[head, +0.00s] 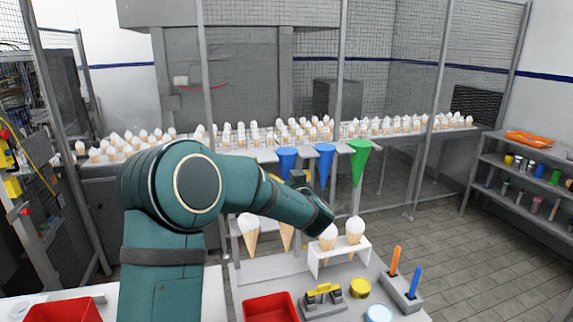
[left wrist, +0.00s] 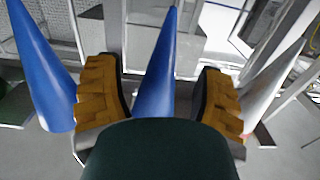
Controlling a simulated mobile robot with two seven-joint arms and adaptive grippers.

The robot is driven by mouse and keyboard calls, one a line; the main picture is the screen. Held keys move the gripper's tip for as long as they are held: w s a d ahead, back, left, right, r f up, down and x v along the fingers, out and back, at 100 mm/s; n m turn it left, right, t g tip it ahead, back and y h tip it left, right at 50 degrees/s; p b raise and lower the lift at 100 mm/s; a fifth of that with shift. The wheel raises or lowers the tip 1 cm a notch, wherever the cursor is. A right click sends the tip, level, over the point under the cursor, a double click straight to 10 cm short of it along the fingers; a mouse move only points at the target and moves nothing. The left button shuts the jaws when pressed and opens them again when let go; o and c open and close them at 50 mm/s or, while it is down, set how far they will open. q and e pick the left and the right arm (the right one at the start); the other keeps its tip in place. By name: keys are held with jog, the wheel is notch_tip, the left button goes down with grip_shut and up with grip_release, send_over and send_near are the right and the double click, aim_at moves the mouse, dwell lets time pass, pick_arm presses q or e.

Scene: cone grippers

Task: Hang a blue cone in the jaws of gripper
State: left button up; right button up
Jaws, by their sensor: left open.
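Two blue cones hang point down on a rack at mid-height in the head view, one on the left (head: 287,160) and one on the right (head: 325,158). My left arm reaches across towards them, and its gripper (head: 292,179) is partly hidden by the arm and cones. In the left wrist view, my left gripper (left wrist: 160,92) is open, with one yellow-brown finger on each side of a blue cone (left wrist: 160,65). Another blue cone (left wrist: 38,65) stands outside the left finger. My right gripper is not in view.
A green cone (head: 360,158) hangs right of the blue ones. Ice-cream cones stand in a white holder (head: 340,255) below. A red bin (head: 270,308) is in front. A pale cone (left wrist: 272,88) is just outside the right finger in the left wrist view.

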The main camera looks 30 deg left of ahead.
pick_arm(q)
jog(key=c, duration=1.1)
jog(key=shift+r, duration=0.2)
jog(key=shift+r+p, duration=0.3)
jog(key=shift+p, duration=0.1)
jog(key=shift+s+d, duration=0.1)
jog(key=v, duration=0.8)
jog(key=shift+b, duration=0.3)
dwell(0.3)
jog(key=shift+s+d, duration=0.1)
jog(key=shift+s, duration=0.05)
dwell(0.4)
